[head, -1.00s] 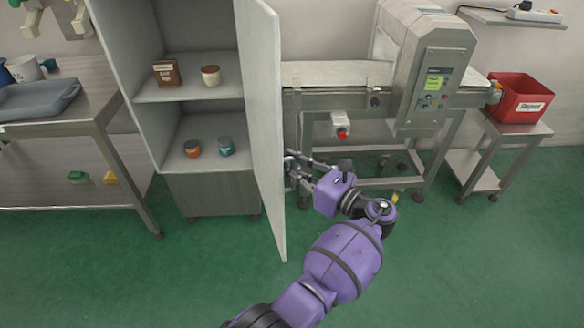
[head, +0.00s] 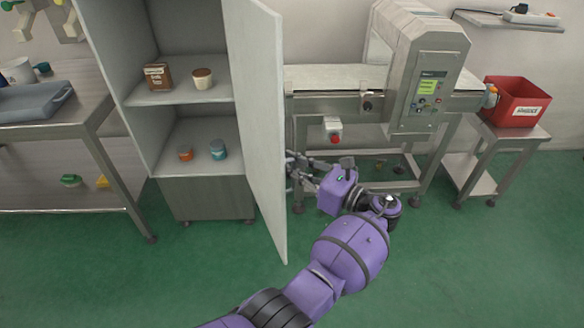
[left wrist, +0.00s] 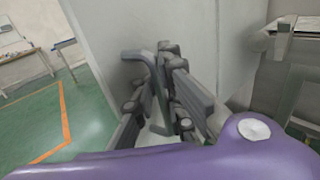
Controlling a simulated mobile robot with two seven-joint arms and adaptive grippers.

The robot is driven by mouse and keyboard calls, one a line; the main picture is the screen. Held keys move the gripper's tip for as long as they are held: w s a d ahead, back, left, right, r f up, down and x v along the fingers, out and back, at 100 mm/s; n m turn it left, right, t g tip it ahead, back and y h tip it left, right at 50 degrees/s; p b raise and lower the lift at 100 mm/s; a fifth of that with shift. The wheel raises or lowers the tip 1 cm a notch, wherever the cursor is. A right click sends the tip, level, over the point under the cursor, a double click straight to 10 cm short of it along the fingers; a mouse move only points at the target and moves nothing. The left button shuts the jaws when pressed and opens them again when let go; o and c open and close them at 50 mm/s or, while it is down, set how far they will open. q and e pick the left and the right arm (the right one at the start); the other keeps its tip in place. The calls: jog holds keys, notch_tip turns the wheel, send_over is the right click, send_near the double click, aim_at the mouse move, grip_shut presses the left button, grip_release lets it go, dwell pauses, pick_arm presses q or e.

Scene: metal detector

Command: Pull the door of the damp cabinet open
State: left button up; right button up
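The damp cabinet (head: 207,199) is a tall grey-white cabinet left of centre in the head view. Its pale door (head: 262,130) stands wide open, swung out towards me, with its outer face to the right. My left gripper (head: 291,172) is at the outer face of the door, low down, and the door partly hides the fingertips. In the left wrist view the grey bar handle (left wrist: 137,55) runs between the dark fingers of my left gripper (left wrist: 160,100), which look closed around it. My right gripper is not in view.
Shelves inside hold a brown box (head: 158,76), a cup (head: 202,78) and two small jars (head: 218,149). A metal detector conveyor (head: 335,78) stands right of the door, close to my left arm. A steel table (head: 92,95) is at left. Green floor in front is clear.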

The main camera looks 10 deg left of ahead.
pick_arm(q)
jog(key=shift+o, duration=1)
jog(key=shift+s+d+f, duration=0.25)
jog(key=shift+d+f, duration=0.05)
jog(key=shift+f, duration=0.1)
jog(key=shift+r, duration=0.25)
jog(key=v, duration=1.2)
jog(key=shift+s, duration=0.1)
